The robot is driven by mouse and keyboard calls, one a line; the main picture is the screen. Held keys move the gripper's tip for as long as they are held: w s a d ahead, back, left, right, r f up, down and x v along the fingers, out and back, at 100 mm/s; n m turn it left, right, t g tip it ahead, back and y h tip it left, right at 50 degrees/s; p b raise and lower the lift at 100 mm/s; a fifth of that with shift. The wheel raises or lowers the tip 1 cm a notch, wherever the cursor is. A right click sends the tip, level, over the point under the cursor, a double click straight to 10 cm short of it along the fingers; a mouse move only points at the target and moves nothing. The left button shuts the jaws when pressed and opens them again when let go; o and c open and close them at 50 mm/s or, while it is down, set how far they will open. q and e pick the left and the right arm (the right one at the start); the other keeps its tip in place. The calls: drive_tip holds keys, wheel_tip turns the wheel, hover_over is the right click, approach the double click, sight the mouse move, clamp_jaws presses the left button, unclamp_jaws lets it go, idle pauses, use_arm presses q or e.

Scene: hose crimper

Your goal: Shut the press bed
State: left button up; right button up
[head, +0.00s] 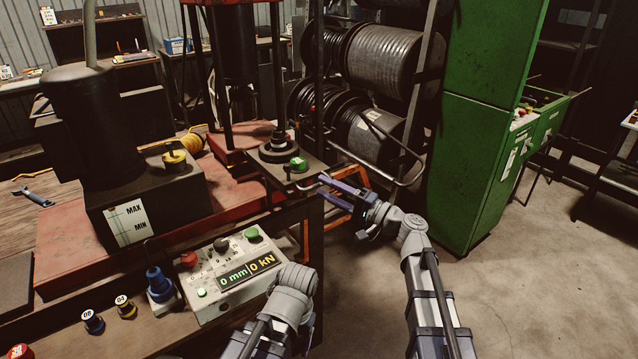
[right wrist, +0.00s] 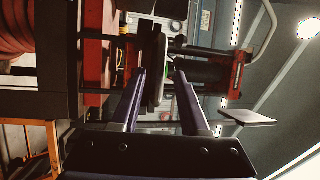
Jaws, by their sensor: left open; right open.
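The press bed (head: 312,169) is a dark flat plate at the press front, jutting out towards the right. It carries a round dark die with a post and a green-topped piece (head: 299,163). My right gripper (head: 318,183) is open at the bed's right edge. In the right wrist view, the bed's edge (right wrist: 153,75) appears upright between the open fingers (right wrist: 160,72), nearer the left one; I cannot tell whether they touch. My left wrist shows at the bottom middle of the head view, but its fingers do not show.
A control box (head: 228,276) reading 0 mm and 0 kN stands on the bench in front. A dark cylinder and MAX/MIN tank (head: 150,207) stand left.

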drive_tip(key=shift+x, duration=1.35)
clamp_jaws()
idle(0.5)
